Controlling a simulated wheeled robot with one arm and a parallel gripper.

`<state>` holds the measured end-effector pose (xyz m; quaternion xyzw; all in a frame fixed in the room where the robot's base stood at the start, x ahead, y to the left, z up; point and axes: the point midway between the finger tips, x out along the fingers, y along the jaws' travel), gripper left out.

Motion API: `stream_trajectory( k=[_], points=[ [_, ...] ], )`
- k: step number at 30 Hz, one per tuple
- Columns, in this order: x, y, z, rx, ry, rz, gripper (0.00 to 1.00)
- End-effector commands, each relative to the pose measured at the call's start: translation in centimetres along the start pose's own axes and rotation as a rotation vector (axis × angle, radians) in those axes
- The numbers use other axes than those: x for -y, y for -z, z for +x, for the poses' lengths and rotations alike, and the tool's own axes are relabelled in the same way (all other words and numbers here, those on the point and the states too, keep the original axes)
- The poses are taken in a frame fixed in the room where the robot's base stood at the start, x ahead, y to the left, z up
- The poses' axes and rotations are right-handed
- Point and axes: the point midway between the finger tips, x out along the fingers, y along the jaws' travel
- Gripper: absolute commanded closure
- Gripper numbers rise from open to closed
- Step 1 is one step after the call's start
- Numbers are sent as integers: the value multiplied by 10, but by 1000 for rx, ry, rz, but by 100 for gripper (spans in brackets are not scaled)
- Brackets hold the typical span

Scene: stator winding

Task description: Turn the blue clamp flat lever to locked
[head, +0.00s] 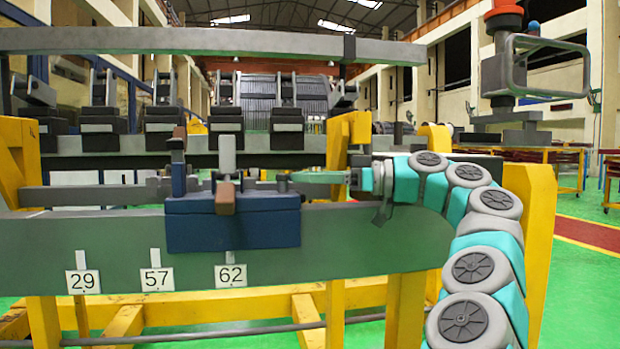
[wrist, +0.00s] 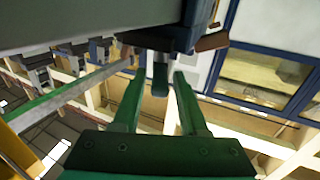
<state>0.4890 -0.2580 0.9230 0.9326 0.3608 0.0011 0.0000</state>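The blue clamp (head: 265,225) sits on the front of the grey beam, above the label 62. A grey upright piece with a brown end (head: 225,200) stands at its front. A dark blue upright lever with a brown top (head: 178,170) stands at its left end. I cannot tell for sure which is the flat lever. My gripper (head: 288,177) is at the clamp's right, behind its top edge. In the wrist view my gripper (wrist: 158,82) is open, its green fingers either side of a dark blue piece (wrist: 160,78); contact is unclear. The clamp's underside (wrist: 165,38) is above them.
The grey beam (head: 345,240) runs across the front on yellow supports (head: 540,220). Labels 29 (head: 83,282), 57 (head: 157,280) and 62 (head: 231,276) hang on it. Several black blocks (head: 104,125) line a rear beam. A long grey bar (head: 210,42) crosses above.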

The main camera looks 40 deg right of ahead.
Motion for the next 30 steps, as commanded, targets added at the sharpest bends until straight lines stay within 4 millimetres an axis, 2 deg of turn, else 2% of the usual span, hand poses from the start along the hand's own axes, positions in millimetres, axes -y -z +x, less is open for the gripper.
stream_trajectory(
  k=[2, 12, 25, 30],
  points=[
    [0, 0, 0, 1, 0, 0, 48],
    [0, 0, -4, 1, 0, 0, 48],
    [-1, 2, -55, 1, -5, 0, 48],
    [-1, 1, -64, 2, 1, 2, 48]
  ],
)
